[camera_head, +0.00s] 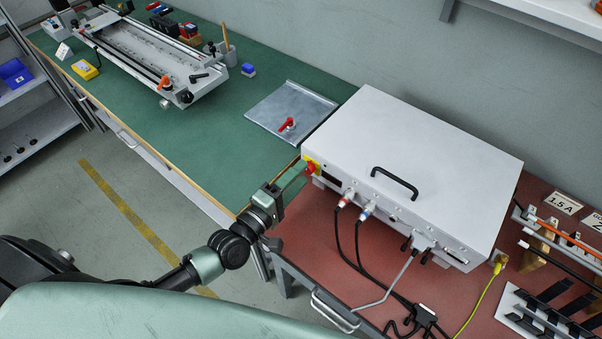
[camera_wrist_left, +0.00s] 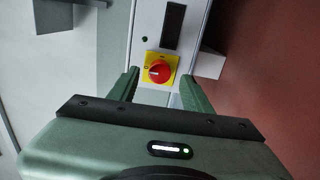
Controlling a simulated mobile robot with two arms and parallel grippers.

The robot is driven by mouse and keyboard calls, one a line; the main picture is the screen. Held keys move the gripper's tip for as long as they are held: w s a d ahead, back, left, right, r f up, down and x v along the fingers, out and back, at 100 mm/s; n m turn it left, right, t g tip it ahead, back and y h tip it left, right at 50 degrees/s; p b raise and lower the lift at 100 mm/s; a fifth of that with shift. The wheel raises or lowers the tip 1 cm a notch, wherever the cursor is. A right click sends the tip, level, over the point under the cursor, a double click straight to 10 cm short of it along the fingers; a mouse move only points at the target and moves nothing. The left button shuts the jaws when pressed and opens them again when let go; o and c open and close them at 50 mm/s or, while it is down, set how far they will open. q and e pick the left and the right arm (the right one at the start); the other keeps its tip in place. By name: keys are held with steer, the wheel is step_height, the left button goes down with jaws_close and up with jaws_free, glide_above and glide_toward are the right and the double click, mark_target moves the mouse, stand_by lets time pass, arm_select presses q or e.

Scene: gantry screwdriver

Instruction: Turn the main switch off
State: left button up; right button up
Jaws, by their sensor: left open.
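The main switch (camera_head: 311,168) is a red rotary knob on a yellow plate, at the left end of the white box's front face. The left wrist view shows the red knob (camera_wrist_left: 159,71) from the front, with a white mark across it that looks roughly horizontal. My left gripper (camera_head: 296,181) is close in front of the switch. In the left wrist view its two green fingers (camera_wrist_left: 160,86) are open, one on each side of the knob with gaps between. I cannot tell whether they touch it. My right gripper is not in view.
The white box (camera_head: 440,150) has a black handle on top and cables (camera_head: 362,245) plugged into its front, right of the switch. A metal plate with a red key-like part (camera_head: 287,125) lies on the green mat behind. A black-finned rack (camera_head: 550,310) stands at right.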

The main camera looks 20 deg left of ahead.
arm_select(q)
steer(key=v, duration=0.6)
steer(key=shift+s+b, duration=0.25)
steer(key=shift+b, duration=0.15)
